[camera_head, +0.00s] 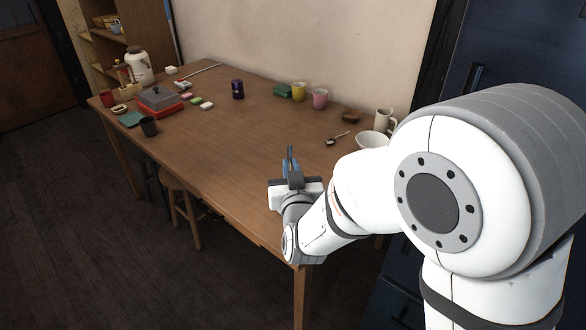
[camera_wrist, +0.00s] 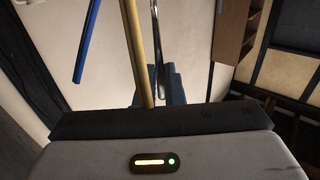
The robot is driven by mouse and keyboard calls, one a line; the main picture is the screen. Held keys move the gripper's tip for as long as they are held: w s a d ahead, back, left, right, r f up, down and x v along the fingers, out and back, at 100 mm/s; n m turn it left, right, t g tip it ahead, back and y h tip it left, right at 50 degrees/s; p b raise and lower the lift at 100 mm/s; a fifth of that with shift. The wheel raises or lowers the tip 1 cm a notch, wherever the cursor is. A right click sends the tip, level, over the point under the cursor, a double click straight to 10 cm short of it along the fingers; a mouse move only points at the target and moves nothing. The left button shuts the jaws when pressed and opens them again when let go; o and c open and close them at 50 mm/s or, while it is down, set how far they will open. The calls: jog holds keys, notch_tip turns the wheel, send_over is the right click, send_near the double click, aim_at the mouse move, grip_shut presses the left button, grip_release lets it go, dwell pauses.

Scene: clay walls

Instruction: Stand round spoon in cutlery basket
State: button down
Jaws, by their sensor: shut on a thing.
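My gripper (camera_head: 291,168) is above the front right part of the table, seen from behind in the head view. In the wrist view its dark blue fingers (camera_wrist: 172,88) are closed around a thin shiny metal handle (camera_wrist: 155,42), which looks like the spoon's. The handle runs up out of that picture, so I cannot see its round end. In the head view the spoon is hard to tell apart from the dark gripper parts. I cannot make out a cutlery basket for certain in either view.
A long wooden table (camera_head: 215,140) has a wide clear middle.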

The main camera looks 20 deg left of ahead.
jog(key=c, duration=1.5)
grip_release()
jog(key=shift+f, duration=0.25)
jog(key=shift+o, duration=0.2)
jog(key=shift+s+d, duration=0.1)
jog(key=v, duration=0.7)
jog(key=shift+s, duration=0.3)
jog(key=shift+d+r, duration=0.1)
jog(key=shift+r, duration=0.05)
